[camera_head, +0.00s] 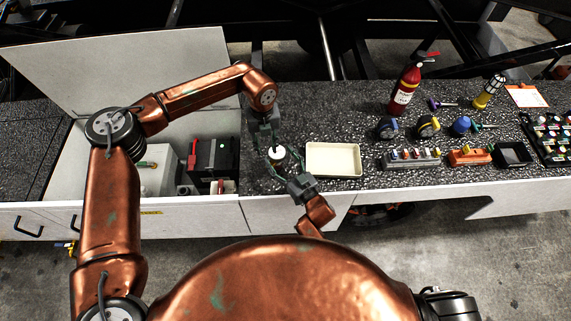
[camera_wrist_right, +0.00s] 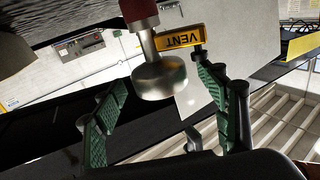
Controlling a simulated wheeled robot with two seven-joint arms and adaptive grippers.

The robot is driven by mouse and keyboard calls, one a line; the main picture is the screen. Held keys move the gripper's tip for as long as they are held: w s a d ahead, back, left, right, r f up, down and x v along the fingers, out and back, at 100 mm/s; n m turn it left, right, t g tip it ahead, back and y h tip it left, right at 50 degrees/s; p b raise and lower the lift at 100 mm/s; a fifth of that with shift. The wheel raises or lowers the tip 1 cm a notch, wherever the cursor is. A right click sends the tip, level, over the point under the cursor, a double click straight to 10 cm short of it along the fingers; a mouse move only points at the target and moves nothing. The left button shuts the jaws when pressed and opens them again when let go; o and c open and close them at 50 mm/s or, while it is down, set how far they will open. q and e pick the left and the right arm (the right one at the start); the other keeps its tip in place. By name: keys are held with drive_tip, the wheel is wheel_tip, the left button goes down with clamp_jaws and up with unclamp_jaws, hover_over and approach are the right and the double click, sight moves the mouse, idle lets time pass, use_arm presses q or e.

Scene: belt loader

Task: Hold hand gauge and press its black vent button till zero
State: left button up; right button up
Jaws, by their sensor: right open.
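The hand gauge (camera_head: 277,153) shows in the head view as a small round white-topped thing between my two grippers. In the right wrist view it has a red body, a rounded metal end (camera_wrist_right: 160,80) and a yellow tag (camera_wrist_right: 181,39) reading VENT. My left gripper (camera_head: 268,142) comes down from behind beside the gauge; its grip on it is unclear. My right gripper (camera_head: 284,168) is at the gauge's near side. In the right wrist view its green-padded fingers are spread apart, with the metal end between and beyond them. I cannot make out the black vent button.
A cream tray (camera_head: 333,159) lies on the speckled counter to the right of the grippers. An open bin with a black box (camera_head: 214,158) is at left. A red fire extinguisher (camera_head: 405,86), tape rolls and connector blocks stand further right.

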drive_tip(key=shift+w+a, duration=0.35)
drive_tip(key=shift+w, duration=0.3)
drive_tip(key=shift+c, duration=0.5)
drive_tip(key=c, duration=1.5)
use_arm(q)
clamp_jaws()
